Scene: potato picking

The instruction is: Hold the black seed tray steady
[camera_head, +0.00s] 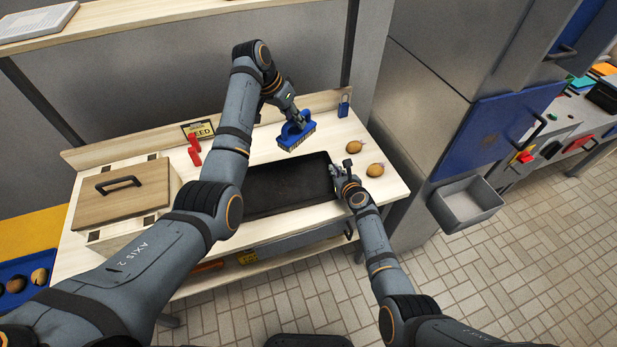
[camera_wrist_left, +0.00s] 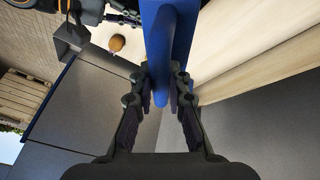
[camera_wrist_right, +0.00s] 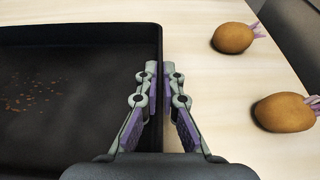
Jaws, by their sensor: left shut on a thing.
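The black seed tray (camera_head: 285,187) lies flat on the wooden bench, with brown specks of dirt on its floor in the right wrist view (camera_wrist_right: 60,110). My right gripper (camera_head: 347,175) is at the tray's right side. In the right wrist view its fingers (camera_wrist_right: 160,72) are close together, one on each side of the tray's right wall, shut on it. My left gripper (camera_head: 296,117) is shut on the handle of a blue brush (camera_head: 298,135) with pale bristles, held above the tray's far side. The blue brush fills the space between the fingers (camera_wrist_left: 168,75) in the left wrist view.
Two sprouting potatoes lie right of the tray, one farther back (camera_head: 354,147) and one nearer (camera_head: 375,170). A wooden box with a lid (camera_head: 125,200) stands at the bench's left. A red object (camera_head: 194,150) and a blue padlock-like item (camera_head: 344,106) stand at the back.

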